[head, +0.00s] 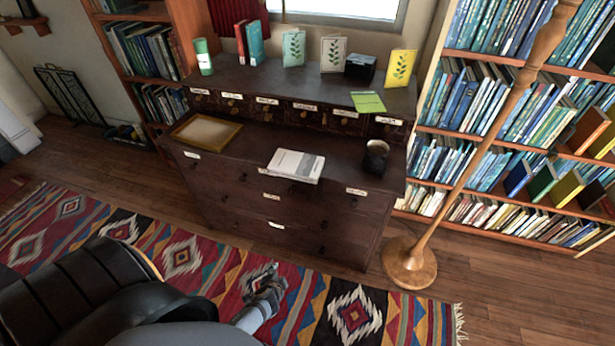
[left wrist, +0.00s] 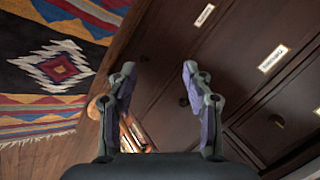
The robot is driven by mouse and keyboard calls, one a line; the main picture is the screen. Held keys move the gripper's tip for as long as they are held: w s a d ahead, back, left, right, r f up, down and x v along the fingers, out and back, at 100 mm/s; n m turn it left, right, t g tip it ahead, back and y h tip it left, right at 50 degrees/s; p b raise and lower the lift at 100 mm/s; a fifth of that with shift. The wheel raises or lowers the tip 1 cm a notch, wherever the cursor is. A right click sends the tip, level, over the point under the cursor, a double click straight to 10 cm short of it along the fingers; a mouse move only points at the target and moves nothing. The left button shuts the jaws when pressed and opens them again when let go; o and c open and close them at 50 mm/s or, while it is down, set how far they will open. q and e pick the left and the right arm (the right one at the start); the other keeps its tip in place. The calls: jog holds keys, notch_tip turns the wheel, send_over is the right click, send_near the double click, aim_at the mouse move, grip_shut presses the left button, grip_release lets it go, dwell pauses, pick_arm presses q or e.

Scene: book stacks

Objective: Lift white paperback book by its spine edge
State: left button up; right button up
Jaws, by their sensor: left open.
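The white paperback book (head: 295,165) lies flat on the lower top of the dark wooden chest (head: 235,150). Its near edge is at the chest's front edge. My left gripper (head: 268,283) is low over the patterned rug, in front of the chest and below the book. In the left wrist view my left gripper (left wrist: 158,85) has its two fingers wide apart, with nothing between them. That view faces the chest's drawer fronts (left wrist: 195,45), and the book is not seen there. My right gripper is not in view.
A framed tray (head: 206,132) lies left of the book and a dark cup (head: 376,157) stands right. A green booklet (head: 368,102) and several upright books line the upper shelf. A wooden lamp pole (head: 480,150) stands right, before the bookcase. The patterned rug (head: 50,235) is clear.

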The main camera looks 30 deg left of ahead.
pick_arm(q)
jog(key=w+a+r+m+t+y+b, duration=0.1)
jog(key=w+r+m+t+b, duration=0.15)
jog(key=w+r, duration=0.45)
jog(key=m+t+y+b, duration=0.2)
jog(key=t+y, duration=0.2)
jog(key=t, duration=0.2)
send_near(291, 176)
jog(key=x, duration=0.4)
jog(key=shift+w+r+p, duration=0.15)
jog(key=shift+w+p, duration=0.2)
jog(key=shift+w+a, duration=0.35)
jog(key=shift+w, duration=0.1)
jog(key=x, duration=0.4)
jog(key=shift+w+a+p, duration=0.2)
jog(key=shift+w+p, duration=0.05)
jog(key=shift+p, duration=0.1)
grip_shut()
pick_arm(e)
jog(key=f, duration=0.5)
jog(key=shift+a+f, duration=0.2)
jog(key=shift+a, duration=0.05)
